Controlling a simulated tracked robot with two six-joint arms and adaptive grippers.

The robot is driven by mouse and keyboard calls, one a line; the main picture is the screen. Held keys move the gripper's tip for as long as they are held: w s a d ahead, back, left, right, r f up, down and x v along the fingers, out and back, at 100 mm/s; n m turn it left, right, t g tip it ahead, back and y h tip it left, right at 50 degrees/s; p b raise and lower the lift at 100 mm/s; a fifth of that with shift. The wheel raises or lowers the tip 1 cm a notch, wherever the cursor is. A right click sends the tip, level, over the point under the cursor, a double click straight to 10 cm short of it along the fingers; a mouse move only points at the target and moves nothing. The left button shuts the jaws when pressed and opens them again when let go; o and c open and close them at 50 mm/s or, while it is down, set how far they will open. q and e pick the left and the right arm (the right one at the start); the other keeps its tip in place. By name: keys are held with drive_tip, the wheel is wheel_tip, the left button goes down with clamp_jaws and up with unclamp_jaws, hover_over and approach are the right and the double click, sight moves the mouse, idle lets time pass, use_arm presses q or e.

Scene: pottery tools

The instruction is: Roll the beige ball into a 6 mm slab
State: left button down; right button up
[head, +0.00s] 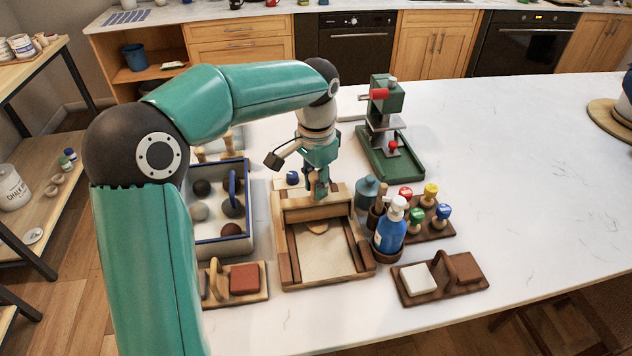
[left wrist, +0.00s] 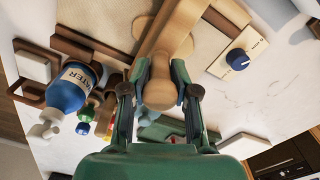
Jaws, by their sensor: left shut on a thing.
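My left gripper (head: 319,190) is shut at the back of the wooden rolling board (head: 287,268). In the left wrist view its fingers (left wrist: 158,95) close around the rounded handle of a wooden rolling pin (left wrist: 183,22). In the head view the rolling pin (head: 312,213) lies across the back part of the board. A small beige clay piece (head: 316,229) shows just in front of it on the pale canvas, partly hidden by the pin; its thickness cannot be told. My right gripper is not in view.
Left of the board stands a blue-edged tray (head: 250,243) with several clay balls. A blue spray bottle (head: 391,232), coloured stamps (head: 431,193) and a sponge holder (head: 441,288) are at the right. A green press (head: 388,135) stands behind.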

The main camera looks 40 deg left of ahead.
use_arm(q)
drive_tip(key=shift+s+d+f, duration=0.1)
drive_tip(key=shift+s+d, duration=0.3)
drive_tip(key=shift+s+d+b, duration=0.45)
drive_tip(key=shift+d, duration=0.05)
drive_tip(key=shift+a, duration=0.1)
drive_tip(key=shift+w+a+p, duration=0.35)
drive_tip(key=shift+w+p, duration=0.05)
drive_tip(key=shift+p, duration=0.15)
drive_tip(key=shift+w+a+f, duration=0.1)
drive_tip(key=shift+w+a, duration=0.15)
drive_tip(key=shift+a, duration=0.05)
